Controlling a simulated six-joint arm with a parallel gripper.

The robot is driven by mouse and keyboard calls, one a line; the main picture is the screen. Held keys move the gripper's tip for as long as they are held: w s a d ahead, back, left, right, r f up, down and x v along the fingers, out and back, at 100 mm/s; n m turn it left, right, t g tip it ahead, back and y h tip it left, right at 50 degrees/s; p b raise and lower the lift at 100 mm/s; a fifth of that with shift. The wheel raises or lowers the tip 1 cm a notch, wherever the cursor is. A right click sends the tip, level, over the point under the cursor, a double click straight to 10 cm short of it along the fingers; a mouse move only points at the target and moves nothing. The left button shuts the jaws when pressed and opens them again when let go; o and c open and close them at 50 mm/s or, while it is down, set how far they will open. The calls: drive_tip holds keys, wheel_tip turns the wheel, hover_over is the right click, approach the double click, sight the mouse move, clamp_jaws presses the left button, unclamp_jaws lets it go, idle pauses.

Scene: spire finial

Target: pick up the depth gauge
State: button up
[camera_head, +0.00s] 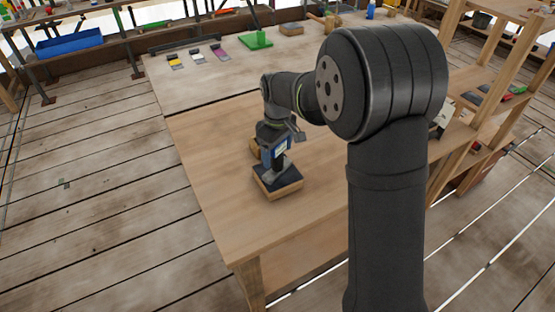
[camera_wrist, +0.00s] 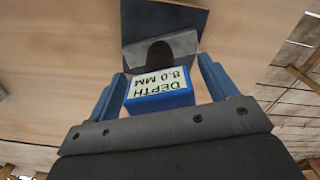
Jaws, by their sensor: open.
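The depth gauge (camera_wrist: 160,92) has a blue body with a pale display reading "DEPTH 8.0 MM", upside down in the wrist view. Its body lies between the two blue fingers of my gripper (camera_wrist: 162,72), which are open with a small gap on each side. In the head view my gripper (camera_head: 281,143) is low over the table at the gauge (camera_head: 269,155). The gauge stands on a dark pad (camera_head: 266,184) atop a wooden block (camera_head: 279,191). My gripper partly hides the gauge in the head view.
The wooden table (camera_head: 225,200) is clear around the block's front and left. Another small wooden piece (camera_head: 254,145) shows just behind. Wooden shelving (camera_head: 490,90) stands at right.

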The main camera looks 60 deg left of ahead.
drive_tip(key=c, duration=1.3)
drive_tip(key=shift+o, duration=0.2)
drive_tip(key=shift+r, duration=0.2)
